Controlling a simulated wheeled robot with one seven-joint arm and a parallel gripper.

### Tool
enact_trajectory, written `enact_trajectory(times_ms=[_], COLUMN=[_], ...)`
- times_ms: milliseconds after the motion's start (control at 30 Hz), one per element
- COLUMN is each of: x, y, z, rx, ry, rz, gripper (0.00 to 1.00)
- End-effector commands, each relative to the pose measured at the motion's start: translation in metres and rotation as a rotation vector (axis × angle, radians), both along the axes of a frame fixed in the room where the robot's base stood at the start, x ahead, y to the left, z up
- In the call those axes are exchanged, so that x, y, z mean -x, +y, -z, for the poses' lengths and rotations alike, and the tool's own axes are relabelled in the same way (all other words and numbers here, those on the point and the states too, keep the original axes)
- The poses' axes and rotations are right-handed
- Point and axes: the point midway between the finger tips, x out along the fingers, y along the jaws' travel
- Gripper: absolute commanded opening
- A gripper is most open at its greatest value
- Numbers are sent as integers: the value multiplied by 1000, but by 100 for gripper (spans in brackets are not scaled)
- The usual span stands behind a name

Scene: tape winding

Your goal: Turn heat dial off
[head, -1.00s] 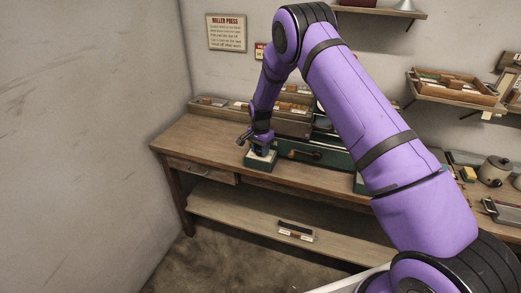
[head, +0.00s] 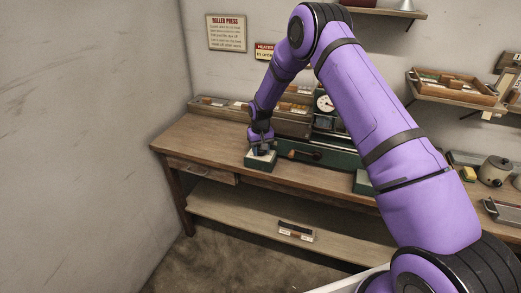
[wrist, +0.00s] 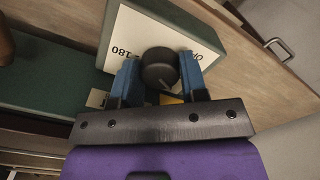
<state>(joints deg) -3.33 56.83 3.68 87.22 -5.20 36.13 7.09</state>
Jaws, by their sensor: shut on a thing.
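The heat dial is a round black knob (wrist: 160,69) on the pale top face of a green control box (head: 260,164). In the wrist view the face (wrist: 142,35) shows "180" on the left and partly hidden lettering on the right. A light pointer line marks the knob's lower part. My gripper (wrist: 160,76) has its blue fingers on both sides of the knob and is shut on it. In the head view my gripper (head: 262,150) comes down over the box, and the knob is hidden there.
The box sits at the front of a wooden bench (head: 195,140). A green press with a gauge (head: 324,103) stands to its right. A long tray of small items (head: 240,108) lies behind. The bench's left end is clear.

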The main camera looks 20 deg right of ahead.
Motion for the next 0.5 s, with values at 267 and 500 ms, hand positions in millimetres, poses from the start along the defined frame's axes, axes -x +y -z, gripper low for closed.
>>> enact_trajectory(times_ms=[267, 500], x=[-1, -1], y=[-1, -1], z=[-1, -1], rx=[0, 0], ry=[-3, -3], rz=[-262, -490], gripper=[16, 16])
